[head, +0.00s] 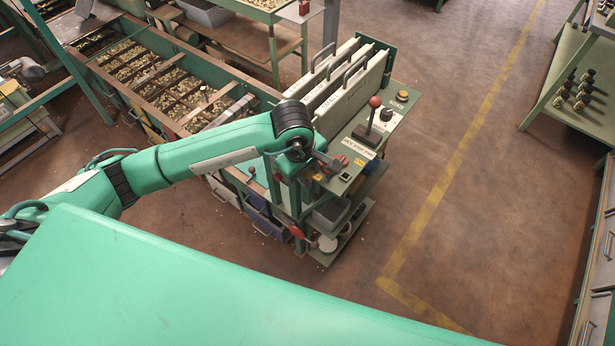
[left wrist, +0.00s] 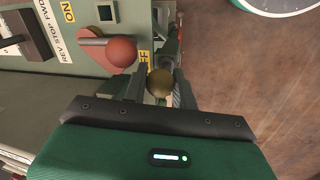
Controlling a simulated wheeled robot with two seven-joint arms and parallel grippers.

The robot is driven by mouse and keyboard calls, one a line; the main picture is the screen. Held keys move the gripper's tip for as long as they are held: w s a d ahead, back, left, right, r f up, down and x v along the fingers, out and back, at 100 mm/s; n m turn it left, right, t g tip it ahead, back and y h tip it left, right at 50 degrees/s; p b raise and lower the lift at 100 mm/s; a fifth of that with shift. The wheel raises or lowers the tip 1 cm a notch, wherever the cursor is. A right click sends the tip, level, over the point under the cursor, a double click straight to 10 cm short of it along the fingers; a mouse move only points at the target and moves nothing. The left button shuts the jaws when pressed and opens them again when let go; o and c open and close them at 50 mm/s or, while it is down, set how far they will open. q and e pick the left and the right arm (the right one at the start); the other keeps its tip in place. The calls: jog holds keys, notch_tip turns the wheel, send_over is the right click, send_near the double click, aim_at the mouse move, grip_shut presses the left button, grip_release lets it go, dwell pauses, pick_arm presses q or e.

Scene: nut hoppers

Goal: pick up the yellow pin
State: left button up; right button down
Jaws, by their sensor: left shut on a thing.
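In the left wrist view a dull yellow ball-shaped head, which I take for the yellow pin (left wrist: 160,83), sits between the two fingers of my left gripper (left wrist: 160,90). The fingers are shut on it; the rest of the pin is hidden. In the head view my left gripper (head: 322,162) is at the near end of the hopper machine, beside its control panel. I cannot make out the pin there. My right gripper is in neither view.
A red ball knob (left wrist: 122,52) on a rod is close beside the left finger. The panel (head: 358,150) carries a red-topped lever (head: 374,102). Open hoppers of nuts (head: 165,80) stretch behind my arm. Floor (head: 465,190) to the right is clear.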

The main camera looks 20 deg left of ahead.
pick_arm(q)
jog(key=shift+c, duration=0.2)
